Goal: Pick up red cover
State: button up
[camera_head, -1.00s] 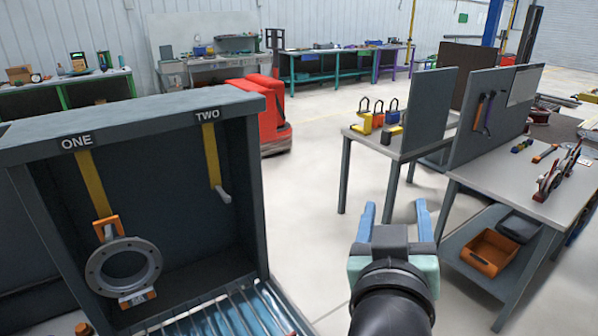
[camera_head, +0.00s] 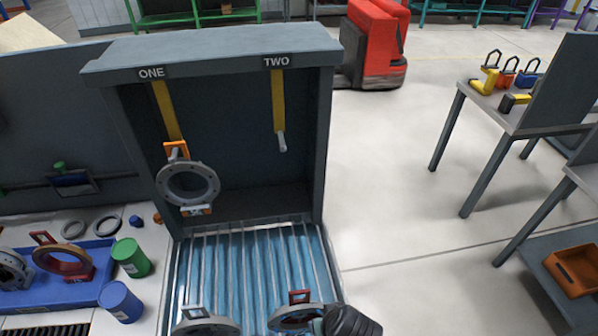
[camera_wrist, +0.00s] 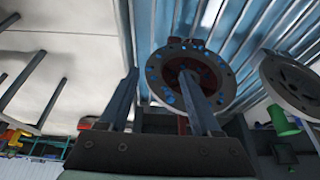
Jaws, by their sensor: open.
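A round ringed cover with a red block handle (camera_head: 298,315) is at the bottom edge of the head view, on the roller conveyor, partly hidden by my dark arm end. In the wrist view the holed disc with a reddish centre (camera_wrist: 178,50) lies beyond my fingers, behind the right one. Another reddish ring cover (camera_head: 62,268) sits in a blue tray (camera_head: 80,296) at the left.
A grey cover (camera_head: 205,326) is left of the red-handled one; a grey disc also shows in the wrist view (camera_wrist: 288,85). A dark frame (camera_head: 215,65) marked ONE and TWO stands behind the rollers (camera_head: 250,260). A grey ring (camera_head: 188,184) hangs under ONE; hook TWO is empty.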

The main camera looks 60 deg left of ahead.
jog(key=x, duration=0.3)
jog(key=p+x, duration=0.1)
jog(key=x, duration=0.1)
jog(key=shift+w+a+f, duration=0.15)
jog(key=shift+w+a, duration=0.1)
jog(key=shift+w, duration=0.15)
grip_shut()
dwell(0.4)
